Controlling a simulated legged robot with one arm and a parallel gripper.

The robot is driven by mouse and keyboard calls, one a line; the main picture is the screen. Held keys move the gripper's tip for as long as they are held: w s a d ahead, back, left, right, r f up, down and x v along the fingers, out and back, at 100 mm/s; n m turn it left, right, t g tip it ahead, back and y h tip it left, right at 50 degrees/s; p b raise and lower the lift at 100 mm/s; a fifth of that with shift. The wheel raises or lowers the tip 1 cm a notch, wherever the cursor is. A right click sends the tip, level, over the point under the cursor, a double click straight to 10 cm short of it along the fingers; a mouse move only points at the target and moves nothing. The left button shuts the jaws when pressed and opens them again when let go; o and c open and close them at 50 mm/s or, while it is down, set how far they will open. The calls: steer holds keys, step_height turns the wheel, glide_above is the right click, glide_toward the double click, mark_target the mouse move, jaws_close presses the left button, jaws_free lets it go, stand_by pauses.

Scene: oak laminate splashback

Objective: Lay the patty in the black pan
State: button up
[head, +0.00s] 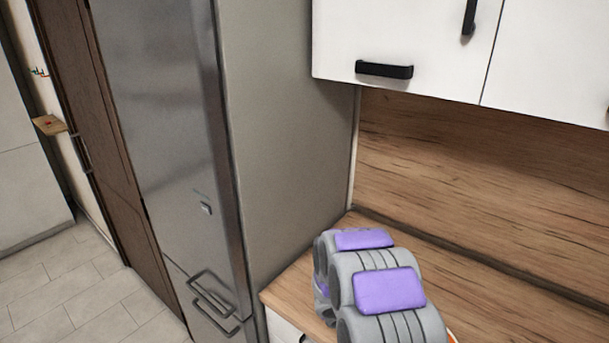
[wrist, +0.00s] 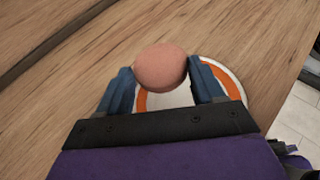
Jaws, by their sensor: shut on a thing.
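In the wrist view the patty (wrist: 160,67) is a round, pinkish-brown disc. My gripper (wrist: 160,78) has its two blue fingers on either side of the patty and is shut on it. A white plate with an orange ring (wrist: 233,82) lies behind the patty and fingers, partly hidden by them. I cannot tell whether the patty touches the plate. In the head view only my grey and purple arm shows over the counter, with a sliver of the plate's orange rim at the bottom edge. The black pan is in neither view.
The wooden counter (head: 285,290) meets a wooden splashback (head: 480,190) at the back. A tall steel fridge (head: 165,140) stands at the left. White cabinets (head: 410,35) with black handles hang above. The counter left of the plate is bare in the wrist view.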

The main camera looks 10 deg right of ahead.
steer(key=w+a+r+n+t+y, duration=0.4)
steer(key=w+a+r+n+t, duration=0.2)
steer(key=a+r, duration=0.4)
steer(key=w+a+r+n+t+y, duration=0.5)
steer(key=w+a+r+n+t, duration=0.2)
steer(key=a, duration=0.9)
steer(key=w+r+n, duration=0.2)
steer(key=w+r, duration=0.2)
steer(key=shift+a+r+y, duration=0.25)
steer(key=shift+y, duration=0.05)
